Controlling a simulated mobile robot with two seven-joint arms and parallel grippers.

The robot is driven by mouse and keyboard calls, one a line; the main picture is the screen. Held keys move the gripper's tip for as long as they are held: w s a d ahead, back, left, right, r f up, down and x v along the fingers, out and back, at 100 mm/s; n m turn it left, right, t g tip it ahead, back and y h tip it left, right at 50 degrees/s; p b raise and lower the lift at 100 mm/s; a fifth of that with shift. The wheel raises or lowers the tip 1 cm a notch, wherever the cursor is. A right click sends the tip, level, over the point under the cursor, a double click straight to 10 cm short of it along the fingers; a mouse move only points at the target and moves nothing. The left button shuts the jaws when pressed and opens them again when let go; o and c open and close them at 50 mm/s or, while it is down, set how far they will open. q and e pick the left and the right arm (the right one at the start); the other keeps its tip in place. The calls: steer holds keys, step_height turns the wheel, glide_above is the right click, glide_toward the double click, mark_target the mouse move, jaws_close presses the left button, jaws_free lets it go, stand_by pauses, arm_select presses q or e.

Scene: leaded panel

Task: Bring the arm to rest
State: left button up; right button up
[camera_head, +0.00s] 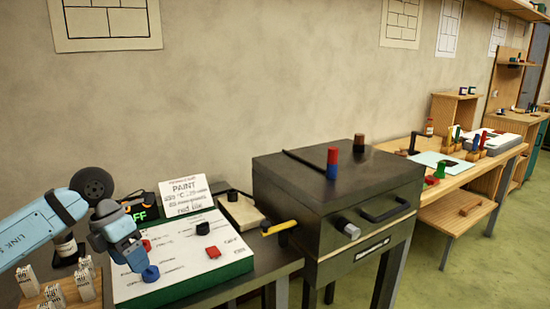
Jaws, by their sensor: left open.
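My left arm comes in from the left edge, light blue with dark joints. Its left gripper (138,266) points down over the left part of a white board with a green edge (190,283). The gripper is open. A blue knob-like piece (150,273) is close beside the fingertips; I cannot tell whether they touch it. No held object shows in the gripper. My right gripper is not in view.
A sign reading PAINT (186,194) stands behind the board. Red pieces lie on the board. Small white blocks (54,296) stand at lower left. A wooden bench (455,180) lies beyond.

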arm_select(q)
steer(key=s+d+f+n+h, duration=0.2)
steer(key=s+d+h, duration=0.2)
steer(key=d+h, duration=0.5)
steer(key=s+d+f+n+h, duration=0.25)
steer(key=s+d+h, duration=0.3)
steer(key=d, duration=0.65)
steer(key=s+a+f+n+t+y, duration=0.1)
steer(key=a+f+n+t+y, duration=0.2)
steer(key=f+n+t+y, duration=0.75)
steer(key=s+a+f+n+t+h, duration=0.1)
steer(key=a+f+n+t, duration=0.4)
steer(key=n, duration=1.2)
steer(key=s+a+f+n+g+y, duration=0.2)
steer(key=s+f+n+g+y, duration=0.25)
steer(key=s+f+n, duration=0.55)
steer(key=s+a+r+m+p, duration=0.1)
steer(key=s+r+m+p, duration=0.1)
steer(key=r+p, duration=1.2)
steer(key=s+p, duration=0.1)
steer(key=p, duration=0.5)
steer(key=shift+s+m+t, duration=0.25)
steer(key=shift+m+t, duration=0.05)
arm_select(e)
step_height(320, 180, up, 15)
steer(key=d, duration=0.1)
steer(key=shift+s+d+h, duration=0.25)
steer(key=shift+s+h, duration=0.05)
